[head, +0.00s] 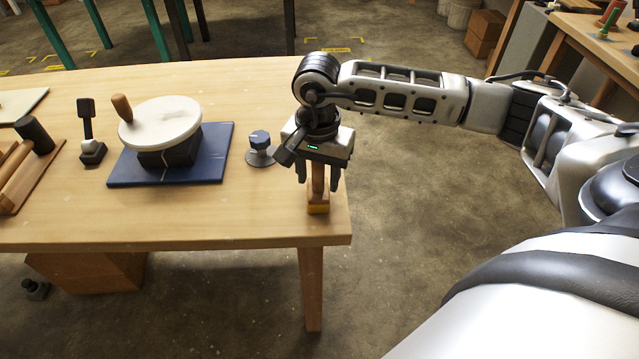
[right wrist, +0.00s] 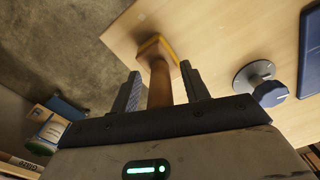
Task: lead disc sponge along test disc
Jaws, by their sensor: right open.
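The disc sponge (head: 318,206) stands near the table's front right corner, an upright wooden handle on a yellowish block. It also shows in the right wrist view (right wrist: 157,48). My right gripper (head: 318,184) points down over it, open, with one finger on each side of the handle. In the right wrist view, gaps show between the handle and both fingers (right wrist: 160,72). The test disc (head: 160,121) is a pale round plate with a wooden knob at its left edge. It sits on a dark block at the left. My left gripper is not in view.
A blue mat (head: 208,167) lies under the disc's block. A blue-topped knob on a grey round base (head: 260,150) stands between the mat and my right gripper. The table front is clear.

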